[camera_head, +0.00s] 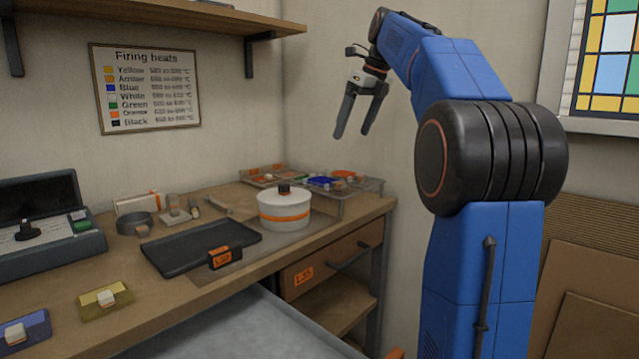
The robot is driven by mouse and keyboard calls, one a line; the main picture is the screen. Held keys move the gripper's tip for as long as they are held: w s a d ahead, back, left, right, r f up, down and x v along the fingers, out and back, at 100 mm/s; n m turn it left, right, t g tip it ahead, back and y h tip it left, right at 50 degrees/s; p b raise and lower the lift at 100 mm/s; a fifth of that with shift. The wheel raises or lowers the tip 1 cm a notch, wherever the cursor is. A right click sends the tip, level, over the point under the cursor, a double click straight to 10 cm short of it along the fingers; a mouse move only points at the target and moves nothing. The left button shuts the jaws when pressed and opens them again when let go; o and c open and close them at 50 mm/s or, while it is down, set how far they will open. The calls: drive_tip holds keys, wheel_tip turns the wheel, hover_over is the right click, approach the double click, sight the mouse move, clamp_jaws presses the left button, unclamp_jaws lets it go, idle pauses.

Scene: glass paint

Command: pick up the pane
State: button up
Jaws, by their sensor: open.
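My gripper (351,133) is open and empty, fingers pointing down, high in front of the back wall and well above the bench. Several pieces look like panes, and I cannot tell which one is meant. A yellow piece with a pale block on top (90,308) lies flat at the bench's front left. A blue piece with a similar block (38,322) lies left of it, partly cut off by the picture edge. Small coloured pieces, one of them blue (322,183), lie on the low rack (340,193) at the back right. My gripper is apart from all of them.
The wooden bench (150,318) also holds a black tray (195,250) with an orange tag, a white lidded pot (284,212) and a grey device (45,235). A shelf (190,14) juts from the wall at upper left. The air around my gripper looks clear.

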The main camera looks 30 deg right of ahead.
hover_over(336, 182)
drive_tip(key=s, duration=0.2)
drive_tip(key=f, duration=1)
drive_tip(key=shift+d+f, duration=0.2)
drive_tip(key=shift+f, duration=0.1)
drive_tip(key=shift+w+d+x, duration=0.1)
drive_tip(key=shift+x, duration=1.25)
drive_tip(key=shift+w+d+x, duration=0.1)
drive_tip(key=shift+x, duration=1.2)
drive_tip(key=shift+r, duration=0.1)
drive_tip(key=c, duration=1.2)
